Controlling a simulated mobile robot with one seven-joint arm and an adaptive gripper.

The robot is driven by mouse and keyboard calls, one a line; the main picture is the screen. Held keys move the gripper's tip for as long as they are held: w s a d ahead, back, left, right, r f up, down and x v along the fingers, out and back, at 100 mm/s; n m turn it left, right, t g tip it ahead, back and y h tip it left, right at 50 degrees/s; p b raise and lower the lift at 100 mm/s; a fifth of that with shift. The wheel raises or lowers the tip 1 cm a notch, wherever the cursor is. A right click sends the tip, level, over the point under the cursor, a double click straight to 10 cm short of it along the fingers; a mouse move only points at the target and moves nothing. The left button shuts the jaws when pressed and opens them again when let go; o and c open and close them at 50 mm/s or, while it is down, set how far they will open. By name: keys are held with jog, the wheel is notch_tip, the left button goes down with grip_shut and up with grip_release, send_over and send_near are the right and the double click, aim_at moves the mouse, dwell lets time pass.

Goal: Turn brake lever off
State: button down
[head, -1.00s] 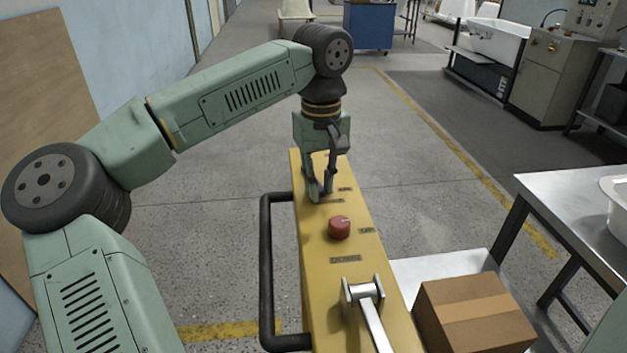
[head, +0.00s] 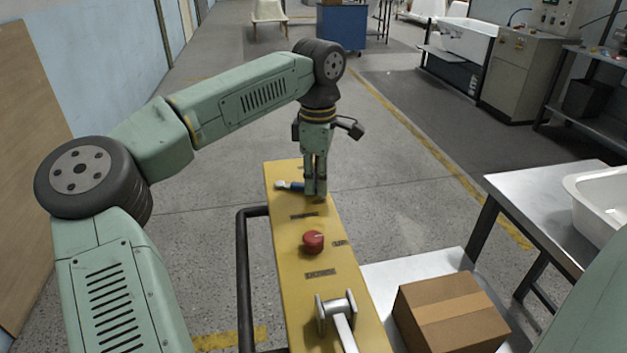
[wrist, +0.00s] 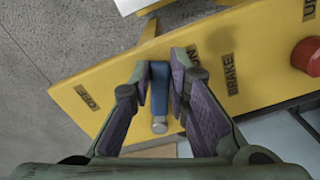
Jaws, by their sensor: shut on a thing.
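The brake lever is a short blue handle (wrist: 159,85) with a silver end. In the wrist view it lies between the purple finger pads of my gripper (wrist: 161,80), which is shut on it. In the head view, my gripper (head: 316,190) points down at the far end of the yellow console (head: 285,225), and the blue lever (head: 296,187) sticks out to the left of the fingers. In the wrist view, the OFF label (wrist: 86,98) lies left of the lever. The ON label (wrist: 193,56), partly hidden, and the BRAKE label (wrist: 231,74) lie to its right.
A red knob (head: 313,242) and a silver lever (head: 341,325) sit nearer on the console. A black rail (head: 242,275) runs along its left side. A cardboard box (head: 450,310) and a steel table (head: 545,185) stand right.

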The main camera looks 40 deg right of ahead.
jog(key=w+n, duration=0.1)
jog(key=d+n, duration=0.1)
jog(key=n, duration=0.1)
jog(key=shift+w+d+p, duration=0.2)
jog(key=shift+w+p, duration=0.15)
jog(key=shift+p, duration=0.05)
jog(key=shift+w+d+n, duration=0.25)
jog(key=shift+w+n, duration=0.25)
jog(key=shift+n, duration=0.3)
jog(key=c, duration=1.5)
grip_release()
jog(key=shift+c, duration=0.2)
notch_tip(320, 180, up, 12)
jog(key=shift+s, duration=0.1)
